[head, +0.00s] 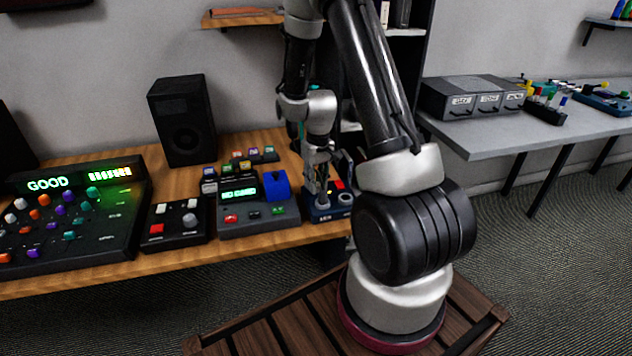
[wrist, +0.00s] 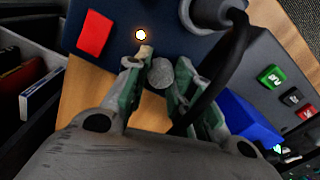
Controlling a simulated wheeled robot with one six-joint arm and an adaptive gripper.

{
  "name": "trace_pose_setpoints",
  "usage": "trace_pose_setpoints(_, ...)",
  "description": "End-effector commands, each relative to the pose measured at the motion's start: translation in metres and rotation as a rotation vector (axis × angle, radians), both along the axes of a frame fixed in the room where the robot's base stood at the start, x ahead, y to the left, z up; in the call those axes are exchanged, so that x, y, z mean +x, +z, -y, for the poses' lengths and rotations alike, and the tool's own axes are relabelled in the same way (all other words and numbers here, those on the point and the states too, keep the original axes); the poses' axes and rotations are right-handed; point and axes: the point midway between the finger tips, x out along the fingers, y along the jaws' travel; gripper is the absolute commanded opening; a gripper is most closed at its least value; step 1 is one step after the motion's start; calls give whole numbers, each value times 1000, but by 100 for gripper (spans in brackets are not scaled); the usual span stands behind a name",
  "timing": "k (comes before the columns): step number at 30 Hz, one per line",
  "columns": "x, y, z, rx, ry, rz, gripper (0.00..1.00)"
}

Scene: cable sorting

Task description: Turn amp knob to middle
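The amp is a dark blue box (head: 322,212) on the wooden desk, partly behind my arm in the head view. Its blue face (wrist: 165,30) fills the top of the wrist view, with a red block (wrist: 95,33) and a small glowing light (wrist: 140,35). A short grey round knob (wrist: 160,72) sits at the near edge of that face. My gripper (wrist: 163,68) has one fingertip close on each side of this knob and appears closed around it. My gripper (head: 320,188) is also low over the amp in the head view. The knob's pointer mark cannot be made out.
A larger grey round part (wrist: 205,12) and a black cable (wrist: 215,75) are close on the right. A grey device with a blue block (head: 277,185) stands left of the amp. A black speaker (head: 182,120) and mixer (head: 70,220) are further left.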

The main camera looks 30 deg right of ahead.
Motion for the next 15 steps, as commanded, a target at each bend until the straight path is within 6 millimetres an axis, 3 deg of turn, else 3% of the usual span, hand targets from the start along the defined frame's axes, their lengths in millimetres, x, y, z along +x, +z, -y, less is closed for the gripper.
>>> trace_pose_setpoints(13,0,0,0,0,-48,1,1)
trace_pose_setpoints(14,0,0,0,0,-48,1,30)
trace_pose_setpoints(15,0,0,0,0,-48,1,37)
